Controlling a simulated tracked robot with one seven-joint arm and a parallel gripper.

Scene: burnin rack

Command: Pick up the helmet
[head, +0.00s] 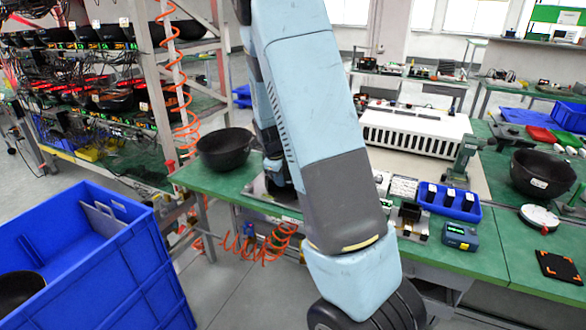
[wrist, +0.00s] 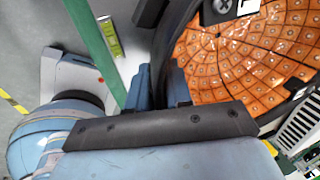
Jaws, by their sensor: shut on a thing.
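The helmet is a dark bowl-shaped shell lying open side up. In the head view it (head: 222,150) is at the left end of the green bench, just left of my arm. In the wrist view its inside (wrist: 235,55) is lined with orange tiles, and its dark rim passes beside my fingers. My gripper (wrist: 160,80) is shut on the helmet's rim, one finger on each side. In the head view my gripper is mostly hidden behind my arm. I cannot tell whether the helmet rests on the bench or is slightly above it.
A second dark helmet (head: 541,175) stands on the right of the bench. A blue crate (head: 120,270) at lower left holds another dark shell (head: 18,290). A rack (head: 150,90) with orange coiled cords is behind left. A white vented box (head: 415,130) and a blue bin (head: 448,203) crowd the bench.

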